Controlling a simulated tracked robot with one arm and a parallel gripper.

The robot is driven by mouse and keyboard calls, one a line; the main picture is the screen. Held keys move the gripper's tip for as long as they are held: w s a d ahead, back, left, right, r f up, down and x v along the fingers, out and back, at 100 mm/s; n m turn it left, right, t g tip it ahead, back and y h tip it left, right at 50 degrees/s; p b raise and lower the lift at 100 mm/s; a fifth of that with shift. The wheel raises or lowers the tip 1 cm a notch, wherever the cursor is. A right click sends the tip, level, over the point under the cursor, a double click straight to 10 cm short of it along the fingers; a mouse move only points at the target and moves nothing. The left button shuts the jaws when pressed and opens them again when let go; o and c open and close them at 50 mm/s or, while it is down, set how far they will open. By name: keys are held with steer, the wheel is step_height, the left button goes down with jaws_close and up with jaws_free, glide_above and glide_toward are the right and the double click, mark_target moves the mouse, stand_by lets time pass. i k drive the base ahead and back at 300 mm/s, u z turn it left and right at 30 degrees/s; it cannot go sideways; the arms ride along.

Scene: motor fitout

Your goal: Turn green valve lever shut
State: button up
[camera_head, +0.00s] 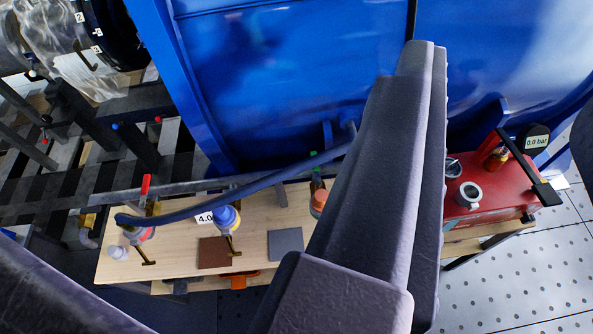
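My gripper appears to lie in front of the lever, nearer the camera; I see no contact. Its fingers cannot be clearly made out, nor whether they hold anything.
A wooden board (180,255) carries a red-levered valve (146,185), a blue-collared fitting (227,218), and brown (214,252) and grey (285,242) squares. A blue hose (240,184) arches over it. A red pump box (490,190) with a gauge (535,141) stands right. A blue casing (290,70) fills the back.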

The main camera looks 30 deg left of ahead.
mark_target(316, 169)
steer(key=u, duration=0.5)
steer(key=k, duration=0.45)
steer(key=z, duration=0.25)
steer(key=i, duration=1.4)
steer(key=u, duration=0.65)
